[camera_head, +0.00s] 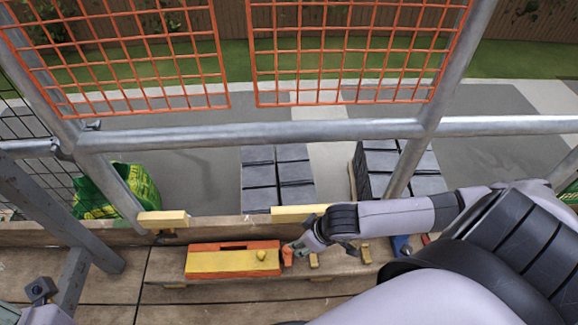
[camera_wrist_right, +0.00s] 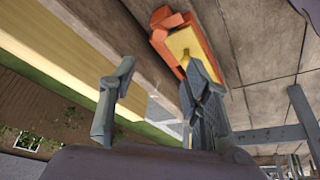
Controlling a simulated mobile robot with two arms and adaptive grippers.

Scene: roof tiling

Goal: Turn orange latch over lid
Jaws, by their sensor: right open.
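An orange box (camera_head: 205,247) with a yellow lid (camera_head: 225,263) lies on the plank deck. The lid has a small yellow knob near its right end. The orange latch (camera_head: 287,256) stands at the box's right end. My right gripper (camera_head: 300,247) is open, right beside the latch. In the right wrist view the two fingers (camera_wrist_right: 158,88) are spread wide with nothing between them; the latch (camera_wrist_right: 166,20) and lid (camera_wrist_right: 186,44) show beyond them, the right finger covering part of the lid. Part of my left arm or gripper (camera_head: 40,290) shows at the lower left; its jaws cannot be made out.
Small wooden blocks (camera_head: 365,254) and a blue item (camera_head: 401,245) lie right of the box. A scaffold rail (camera_head: 260,135) with orange mesh (camera_head: 350,50) stands behind. Stacks of grey tiles (camera_head: 278,175) and a green bag (camera_head: 117,190) are beyond it.

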